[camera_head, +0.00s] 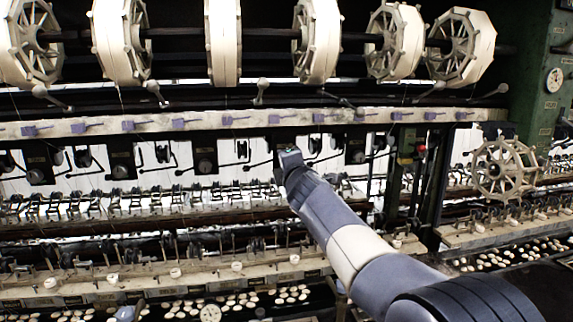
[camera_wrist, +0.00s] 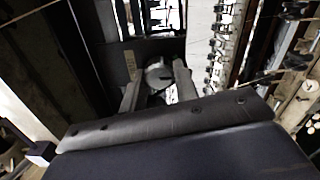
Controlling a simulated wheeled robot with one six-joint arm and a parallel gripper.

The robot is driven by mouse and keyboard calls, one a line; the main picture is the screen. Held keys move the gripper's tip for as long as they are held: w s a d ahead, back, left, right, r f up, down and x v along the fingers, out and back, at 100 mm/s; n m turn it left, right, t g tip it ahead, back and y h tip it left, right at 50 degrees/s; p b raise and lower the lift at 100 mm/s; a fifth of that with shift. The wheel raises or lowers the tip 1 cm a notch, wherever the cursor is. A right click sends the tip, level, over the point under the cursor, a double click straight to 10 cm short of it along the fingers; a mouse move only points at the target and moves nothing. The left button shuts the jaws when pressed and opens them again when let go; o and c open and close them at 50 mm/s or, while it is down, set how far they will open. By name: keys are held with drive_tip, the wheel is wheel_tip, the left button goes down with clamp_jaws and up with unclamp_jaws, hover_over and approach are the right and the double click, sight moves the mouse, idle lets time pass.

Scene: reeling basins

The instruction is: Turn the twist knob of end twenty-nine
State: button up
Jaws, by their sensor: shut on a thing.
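The twist knob (camera_wrist: 159,74) is a round grey metal disc on a dark plate (camera_wrist: 115,60), in the upper middle of the wrist view. My gripper (camera_wrist: 156,84) has one finger on each side of the knob and is shut on it. In the head view my gripper (camera_head: 284,153) reaches up to the row of dark plates below the pale rail, and it hides this knob. A small pale label shows beside the knob, but I cannot read its number.
Similar dark plates with round knobs stand along the row, such as one to the left (camera_head: 205,166) and one to the right (camera_head: 357,156). Large reels (camera_head: 318,40) hang above the pale rail (camera_head: 230,119). A spoked wheel (camera_head: 504,168) stands at right. Basins with white cocoons lie below.

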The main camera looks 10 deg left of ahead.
drive_tip(key=o, duration=1)
drive_tip(key=shift+s, duration=0.1)
drive_tip(key=b+v, duration=0.4)
drive_tip(key=v, duration=0.6)
drive_tip(key=shift+s+d, duration=0.2)
drive_tip(key=shift+s, duration=0.1)
drive_tip(key=shift+w, duration=0.1)
drive_tip(key=p+x, duration=0.4)
drive_tip(key=x, duration=0.6)
drive_tip(key=shift+w+a, duration=0.2)
drive_tip(key=shift+w, duration=0.1)
